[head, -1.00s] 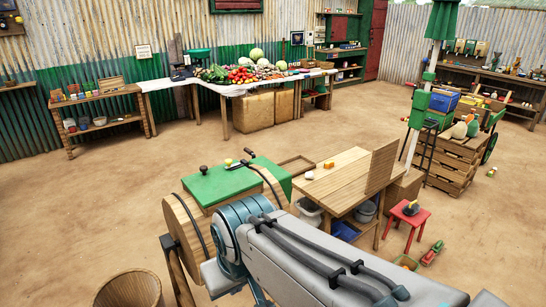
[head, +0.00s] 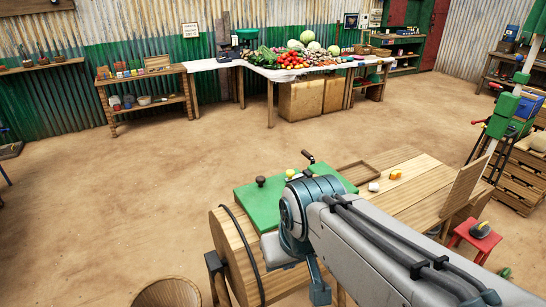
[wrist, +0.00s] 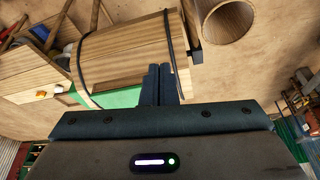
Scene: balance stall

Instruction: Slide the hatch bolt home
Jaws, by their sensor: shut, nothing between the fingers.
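I cannot make out a hatch bolt in either view. My gripper (wrist: 160,84) shows in the wrist view with its two dark fingers pressed together and nothing between them. The fingers point at the side of a wooden barrel (wrist: 125,52), overlapping it in the picture; I cannot tell how far apart they are.
The barrel (head: 232,258) lies beside a green board (head: 252,192) and a wooden workbench (head: 412,200). A produce table (head: 222,64) lines the back wall.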

